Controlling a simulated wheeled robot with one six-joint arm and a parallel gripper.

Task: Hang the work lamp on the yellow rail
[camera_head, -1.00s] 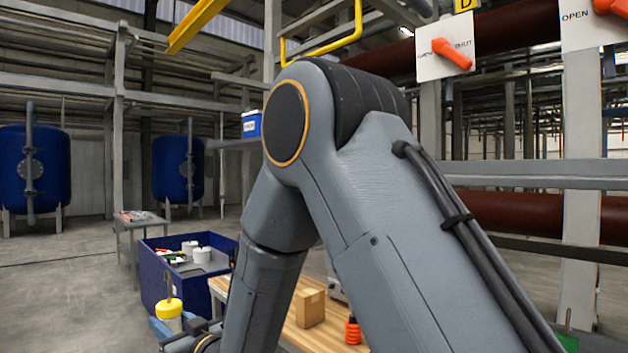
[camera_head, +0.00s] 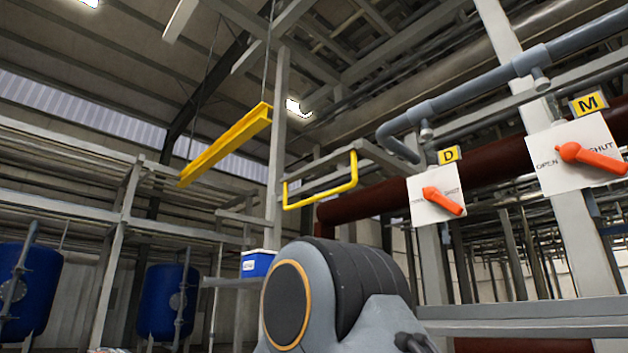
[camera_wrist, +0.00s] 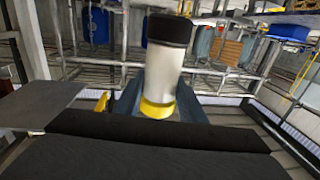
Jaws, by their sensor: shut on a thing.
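The work lamp (camera_wrist: 160,65) is a white cylinder with a black cap and a yellow end. In the wrist view it sits between the fingers of my gripper (camera_wrist: 158,102), which is shut on it around the yellow end. Whether it has a hook cannot be seen. In the head view a thin yellow rail (camera_head: 322,202) with upturned ends hangs from a grey frame, above my arm's elbow. My gripper and the lamp are out of the head view.
A thick yellow beam (camera_head: 225,147) hangs left of the rail. Two white panels with orange handles, D (camera_head: 436,197) and M (camera_head: 574,155), stand to the right. A blue box (camera_head: 257,263) sits on a shelf below the rail. Open air surrounds the rail's lower bar.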

